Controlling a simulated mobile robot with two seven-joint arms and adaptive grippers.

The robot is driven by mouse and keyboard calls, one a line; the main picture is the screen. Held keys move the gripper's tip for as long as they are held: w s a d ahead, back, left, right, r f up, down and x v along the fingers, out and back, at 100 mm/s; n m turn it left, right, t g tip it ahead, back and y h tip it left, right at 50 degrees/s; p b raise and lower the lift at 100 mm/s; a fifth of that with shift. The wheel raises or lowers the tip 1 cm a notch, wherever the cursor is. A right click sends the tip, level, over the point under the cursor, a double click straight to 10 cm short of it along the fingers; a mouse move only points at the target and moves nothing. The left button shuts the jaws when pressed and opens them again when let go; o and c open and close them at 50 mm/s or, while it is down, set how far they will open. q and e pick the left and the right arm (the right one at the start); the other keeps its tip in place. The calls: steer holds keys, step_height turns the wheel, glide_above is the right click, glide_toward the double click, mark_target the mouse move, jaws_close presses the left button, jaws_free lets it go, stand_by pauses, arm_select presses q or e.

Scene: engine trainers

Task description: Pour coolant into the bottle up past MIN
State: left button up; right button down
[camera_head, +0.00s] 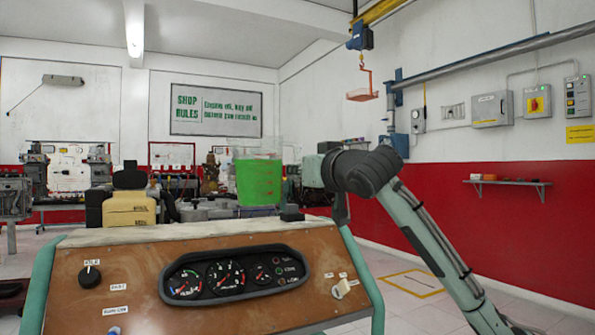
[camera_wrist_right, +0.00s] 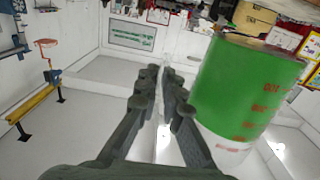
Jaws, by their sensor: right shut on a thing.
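A clear measuring jug (camera_head: 259,181) holds green coolant. It is upright in the head view, above the back of the console and right of the bottle. My right gripper (camera_head: 306,171) is at the jug's right side. In the right wrist view its two fingers (camera_wrist_right: 165,93) are close together on a thin clear part, apparently the handle, beside the jug (camera_wrist_right: 245,88) with red marks. The bottle (camera_head: 129,208) is tan with a black cap and dark lines; its marks are too small to read. My left gripper is not in view.
A wooden console (camera_head: 110,262) with a gauge cluster (camera_head: 235,274) and knobs stands in front. Grey engine parts (camera_head: 205,207) lie behind it, between bottle and jug. A crane hook (camera_head: 363,80) hangs at upper right. Open floor shows right of the console.

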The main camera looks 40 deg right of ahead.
mark_target(275, 191)
steer(key=shift+s, duration=0.3)
steer(key=w+a+f, duration=0.1)
steer(key=w+a+f+y, duration=0.1)
steer(key=w+a+f+n+y, duration=0.1)
steer(key=a+f, duration=0.1)
steer(key=shift+f, duration=0.1)
steer(key=w+a+f, duration=0.2)
steer(key=f, duration=0.7)
steer(key=w+a+f, duration=0.1)
steer(key=a+f, duration=0.2)
steer(key=f, duration=0.5)
steer(key=s+a+f+n+y, duration=0.1)
steer(key=s+a+f, duration=0.5)
steer(key=a+f, duration=0.4)
steer(key=s+a+f+n+y, duration=0.1)
steer(key=s+a+f+y, duration=0.1)
steer(key=s+a+f, duration=0.4)
steer(key=shift+s+a+f+n+t+y, duration=0.35)
steer(key=shift+a+f, duration=1.9)
steer(key=shift+f, duration=1.05)
